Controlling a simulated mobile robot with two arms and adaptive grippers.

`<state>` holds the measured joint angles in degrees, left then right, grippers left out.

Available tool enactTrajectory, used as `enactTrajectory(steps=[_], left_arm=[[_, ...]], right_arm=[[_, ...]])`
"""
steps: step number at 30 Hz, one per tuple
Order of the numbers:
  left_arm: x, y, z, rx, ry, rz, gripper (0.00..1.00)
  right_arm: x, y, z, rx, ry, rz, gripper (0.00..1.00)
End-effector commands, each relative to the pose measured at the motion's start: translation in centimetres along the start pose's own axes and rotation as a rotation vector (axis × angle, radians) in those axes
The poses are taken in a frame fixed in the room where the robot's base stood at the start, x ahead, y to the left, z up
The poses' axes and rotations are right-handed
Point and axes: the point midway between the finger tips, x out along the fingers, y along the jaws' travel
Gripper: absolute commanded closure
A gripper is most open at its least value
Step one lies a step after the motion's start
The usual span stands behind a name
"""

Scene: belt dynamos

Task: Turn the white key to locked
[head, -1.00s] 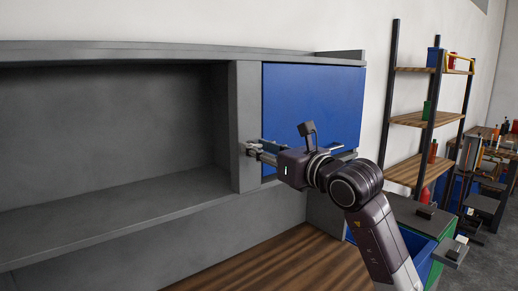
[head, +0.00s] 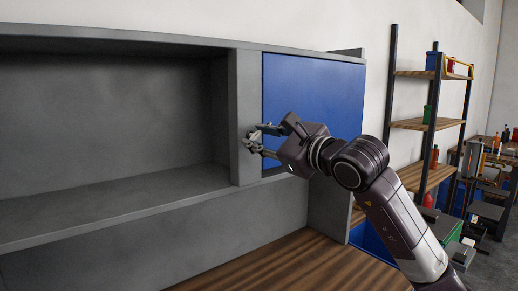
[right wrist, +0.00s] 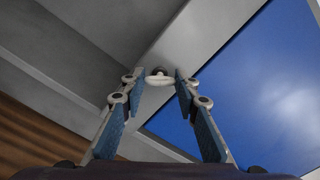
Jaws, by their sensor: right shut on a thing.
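The white key (right wrist: 158,81) shows in the right wrist view as a small pale grip in front of a dark round lock part, on the grey upright beside the blue door (head: 315,100). My right gripper (head: 258,141) is at this upright in the head view. In the right wrist view its fingertips (right wrist: 159,80) stand on either side of the key and are shut on it. The key's grip lies across from one fingertip to the other. In the head view the fingers largely hide the key. My left gripper is not in view.
An empty grey cabinet bay (head: 110,130) opens left of the upright. A wooden worktop (head: 295,262) lies below. A shelf rack (head: 420,125) with bottles and boxes stands at right, beyond my arm.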

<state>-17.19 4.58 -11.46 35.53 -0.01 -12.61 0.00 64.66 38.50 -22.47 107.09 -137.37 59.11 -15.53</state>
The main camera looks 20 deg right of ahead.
Motion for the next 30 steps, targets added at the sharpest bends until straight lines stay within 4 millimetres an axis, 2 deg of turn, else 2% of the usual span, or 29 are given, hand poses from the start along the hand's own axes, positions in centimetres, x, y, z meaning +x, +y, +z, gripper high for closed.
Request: enactTrajectory(steps=[1, 12, 21, 30], left_arm=[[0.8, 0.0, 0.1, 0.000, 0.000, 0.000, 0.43], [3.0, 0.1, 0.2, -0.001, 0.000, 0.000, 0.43], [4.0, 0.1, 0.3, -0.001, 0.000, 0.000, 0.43], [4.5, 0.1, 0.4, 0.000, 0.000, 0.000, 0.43]], right_arm=[[0.0, 0.1, -0.3, -0.048, 0.000, -0.002, 0.95], [0.0, 0.1, -0.2, -0.398, 0.000, -0.001, 0.96], [0.0, 0.1, -0.2, -0.664, 0.001, 0.001, 0.96], [0.0, 0.1, -0.1, -0.852, 0.001, 0.001, 0.96]])
